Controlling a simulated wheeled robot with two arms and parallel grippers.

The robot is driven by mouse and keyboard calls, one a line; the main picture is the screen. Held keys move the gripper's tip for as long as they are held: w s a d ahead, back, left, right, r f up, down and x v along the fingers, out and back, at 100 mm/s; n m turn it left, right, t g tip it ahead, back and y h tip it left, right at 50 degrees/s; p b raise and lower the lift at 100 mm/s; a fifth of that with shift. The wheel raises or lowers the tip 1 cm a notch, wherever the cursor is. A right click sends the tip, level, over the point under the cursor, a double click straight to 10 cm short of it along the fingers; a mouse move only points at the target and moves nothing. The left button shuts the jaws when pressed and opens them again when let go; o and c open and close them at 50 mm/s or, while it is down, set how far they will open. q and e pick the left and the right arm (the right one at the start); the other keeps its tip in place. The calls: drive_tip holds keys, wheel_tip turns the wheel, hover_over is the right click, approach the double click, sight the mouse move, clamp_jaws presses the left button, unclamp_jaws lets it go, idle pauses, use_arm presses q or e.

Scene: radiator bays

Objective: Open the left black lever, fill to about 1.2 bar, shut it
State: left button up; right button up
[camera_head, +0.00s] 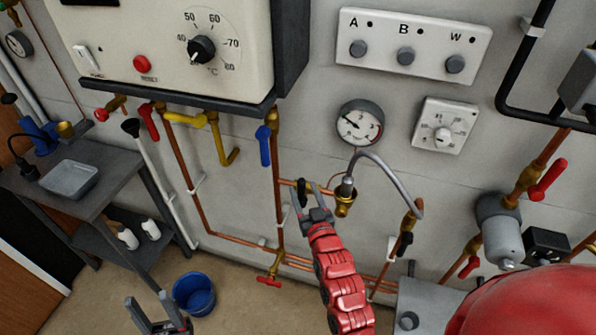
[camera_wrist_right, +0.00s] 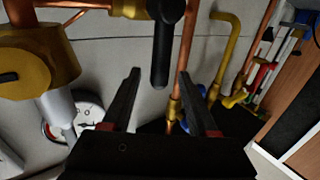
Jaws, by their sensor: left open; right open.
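The left black lever (camera_head: 302,192) sits on the short copper pipe left of the brass fitting (camera_head: 344,203). In the right wrist view the lever (camera_wrist_right: 161,50) hangs crosswise to its pipe. My right gripper (camera_head: 311,197) is open at this lever; in its wrist view the fingers (camera_wrist_right: 159,75) stand on either side of it, with gaps showing. The grey braided hose (camera_head: 385,168) arches right to a second valve with a black lever (camera_head: 404,244). The round pressure gauge (camera_head: 360,123) is above; its reading is too small to tell. My left gripper (camera_head: 158,318) is open and empty, low at the left.
The boiler (camera_head: 170,50) hangs above left, with a blue lever (camera_head: 264,145) and yellow gas pipe (camera_head: 222,145) below. A blue bucket (camera_head: 194,293) stands on the floor near my left gripper. A grey bench (camera_head: 85,190) is at left. Red-handled valves (camera_head: 547,180) are at right.

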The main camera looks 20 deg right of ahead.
sight(303, 188)
drive_tip(key=w+p, duration=0.1)
drive_tip(key=w, duration=0.3)
drive_tip(key=shift+w+r, duration=0.15)
drive_tip(key=shift+w, duration=0.05)
drive_tip(key=shift+w+f+p, duration=0.2)
drive_tip(key=shift+w+p, duration=0.35)
drive_tip(key=shift+w, duration=0.35)
drive_tip(key=shift+c, duration=0.2)
clamp_jaws()
idle(0.4)
